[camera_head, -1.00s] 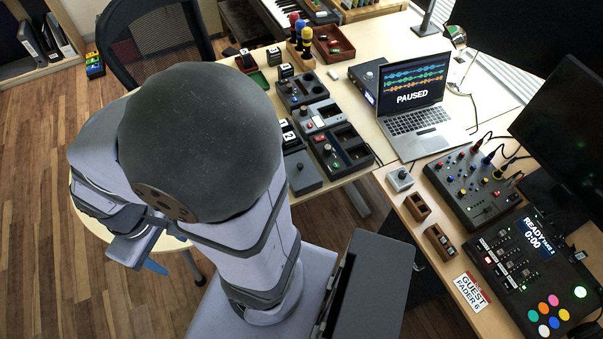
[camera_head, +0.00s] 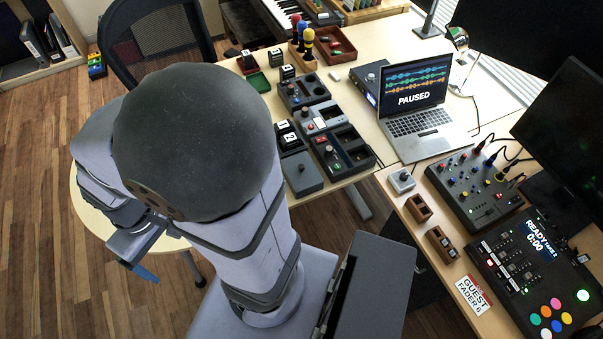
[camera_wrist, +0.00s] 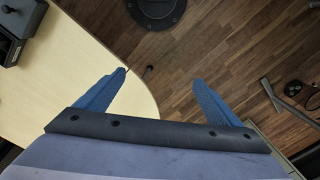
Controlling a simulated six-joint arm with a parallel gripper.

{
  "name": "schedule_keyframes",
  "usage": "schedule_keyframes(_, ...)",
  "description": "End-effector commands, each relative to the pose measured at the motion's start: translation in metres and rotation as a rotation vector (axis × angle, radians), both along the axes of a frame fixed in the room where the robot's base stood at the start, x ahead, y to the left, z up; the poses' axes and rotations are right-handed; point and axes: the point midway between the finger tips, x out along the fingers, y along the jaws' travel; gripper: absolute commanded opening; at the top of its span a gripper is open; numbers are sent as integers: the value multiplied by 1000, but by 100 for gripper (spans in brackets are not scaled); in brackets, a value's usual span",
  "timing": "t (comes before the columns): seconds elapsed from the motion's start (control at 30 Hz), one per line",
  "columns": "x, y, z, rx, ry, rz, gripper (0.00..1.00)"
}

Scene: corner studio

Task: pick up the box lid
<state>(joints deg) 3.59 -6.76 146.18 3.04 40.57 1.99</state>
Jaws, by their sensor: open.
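I cannot single out a box lid for certain. A flat dark grey panel (camera_head: 302,173) lies on the table at the near end of a row of boxes in the head view; it may be a lid. My gripper (camera_wrist: 160,77) is open and empty in the wrist view, its two blue fingers apart above the rounded table edge and the wood floor. In the head view one blue finger (camera_head: 139,270) shows at lower left, well away from the boxes; my arm hides part of the table.
Several dark boxes with compartments, such as one at the near right (camera_head: 342,151), stand on the table. A laptop (camera_head: 415,105) and a mixer (camera_head: 473,187) are to the right. A dark device (camera_wrist: 17,25) shows in the wrist view, with bare tabletop (camera_wrist: 70,70) beside it.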

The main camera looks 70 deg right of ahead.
Motion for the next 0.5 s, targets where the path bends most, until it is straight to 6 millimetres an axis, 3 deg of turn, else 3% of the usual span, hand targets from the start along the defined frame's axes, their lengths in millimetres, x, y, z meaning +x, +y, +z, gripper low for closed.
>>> schedule_keyframes(0.27, 22, -42, -40, 157, -15, -682, 88)
schedule_keyframes(0.5, 38, -117, -74, 331, -59, -1453, 88)
